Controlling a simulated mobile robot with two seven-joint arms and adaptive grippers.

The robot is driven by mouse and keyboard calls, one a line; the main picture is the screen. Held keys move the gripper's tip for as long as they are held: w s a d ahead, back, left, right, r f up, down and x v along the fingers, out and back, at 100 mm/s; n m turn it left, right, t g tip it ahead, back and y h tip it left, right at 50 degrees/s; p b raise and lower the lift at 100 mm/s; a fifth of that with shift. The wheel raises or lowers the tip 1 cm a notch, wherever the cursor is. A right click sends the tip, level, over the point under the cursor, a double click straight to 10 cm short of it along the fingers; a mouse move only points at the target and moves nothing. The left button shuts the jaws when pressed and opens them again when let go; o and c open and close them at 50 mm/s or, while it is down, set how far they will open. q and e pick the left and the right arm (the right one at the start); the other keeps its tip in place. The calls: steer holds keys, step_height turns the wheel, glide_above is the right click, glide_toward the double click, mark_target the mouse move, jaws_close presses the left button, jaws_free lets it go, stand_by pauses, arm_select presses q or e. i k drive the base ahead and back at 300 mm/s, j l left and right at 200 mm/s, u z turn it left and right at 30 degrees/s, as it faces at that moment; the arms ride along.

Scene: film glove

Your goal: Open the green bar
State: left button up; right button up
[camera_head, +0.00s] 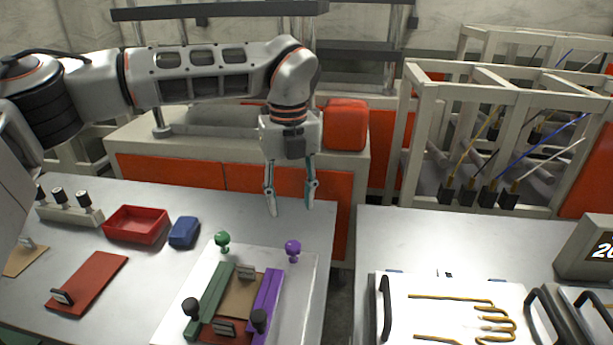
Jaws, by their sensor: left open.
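The green bar (211,300) lies lengthwise along the left side of a white board (178,322) on the left table. A green knob (222,239) stands just past its far end, and a black knob stands near its near end. A purple bar (263,306) lies on the right side of the board, with a purple knob (293,250) beyond it. Brown and red pieces lie between the bars. My left gripper (291,208) is open and empty, pointing down above the table's far right part, beyond the board and apart from both knobs. My right gripper is not in view.
A red tray (136,226), a blue block (184,232) and a red plate (88,284) lie left of the board. A gap separates this table from the right table (410,235), which bears a white plate with black handles. A frame rack (490,130) stands behind.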

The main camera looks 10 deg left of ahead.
mark_target(201, 312)
steer(key=k, duration=1)
